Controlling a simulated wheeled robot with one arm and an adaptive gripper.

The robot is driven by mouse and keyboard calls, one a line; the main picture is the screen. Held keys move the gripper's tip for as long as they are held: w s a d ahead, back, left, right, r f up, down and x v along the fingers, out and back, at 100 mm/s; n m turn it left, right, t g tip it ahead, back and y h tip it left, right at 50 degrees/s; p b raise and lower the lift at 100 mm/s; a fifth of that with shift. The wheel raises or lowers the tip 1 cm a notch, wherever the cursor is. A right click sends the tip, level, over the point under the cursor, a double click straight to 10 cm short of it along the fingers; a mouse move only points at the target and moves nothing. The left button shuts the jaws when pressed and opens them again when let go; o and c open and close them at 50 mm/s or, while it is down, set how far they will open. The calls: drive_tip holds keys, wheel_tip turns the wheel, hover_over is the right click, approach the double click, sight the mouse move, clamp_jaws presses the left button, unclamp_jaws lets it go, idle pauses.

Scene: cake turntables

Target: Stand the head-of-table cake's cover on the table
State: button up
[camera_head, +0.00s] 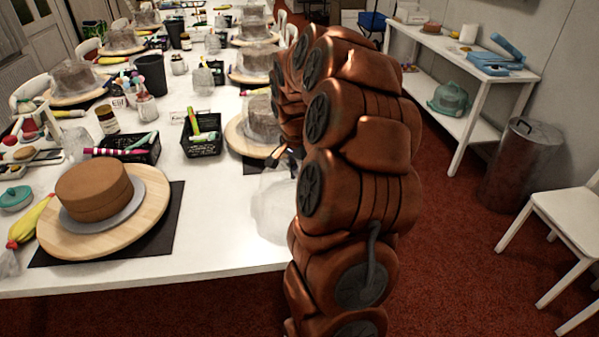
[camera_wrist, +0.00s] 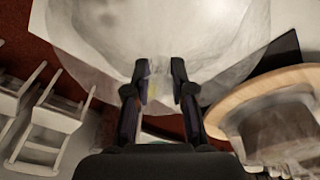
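The brown cake (camera_head: 93,191) nearest me stands uncovered on a silver board on a round wooden turntable (camera_head: 150,215). A clear, faintly frosted cover (camera_head: 272,212) is at the near right corner of the white table, below my gripper (camera_head: 282,157). In the wrist view the cover (camera_wrist: 105,35) spreads beneath the fingers. My gripper (camera_wrist: 160,75) has its fingers apart, one on each side of a pale, see-through patch at the cover's top. I cannot tell whether they press on it, or whether the cover's rim touches the table. My arm hides part of the cover.
Another turntable (camera_head: 235,138) with a greyish, covered-looking cake stands close behind the cover; it shows at the right in the wrist view (camera_wrist: 240,98). Black baskets (camera_head: 130,148) and decorating tools crowd the table's left. White chairs (camera_head: 570,215) and a metal bin (camera_head: 522,165) stand right.

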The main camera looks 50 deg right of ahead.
drive_tip(key=o, duration=0.4)
wheel_tip(320, 180, up, 12)
drive_tip(key=a+b, duration=0.1)
drive_tip(key=s+a+n, duration=0.2)
drive_tip(key=a+n, duration=0.3)
drive_tip(key=a, duration=0.7)
drive_tip(key=s+a+f+n+g, duration=0.1)
drive_tip(key=s+a+f+n, duration=0.3)
drive_tip(key=s+a, duration=0.5)
drive_tip(key=s+a+f+n+g+y, duration=0.1)
drive_tip(key=s+a+f+n, duration=0.4)
drive_tip(key=s+a, duration=0.5)
drive_tip(key=s+n, duration=0.2)
drive_tip(key=shift+s+a, duration=0.25)
drive_tip(key=shift+s, duration=0.15)
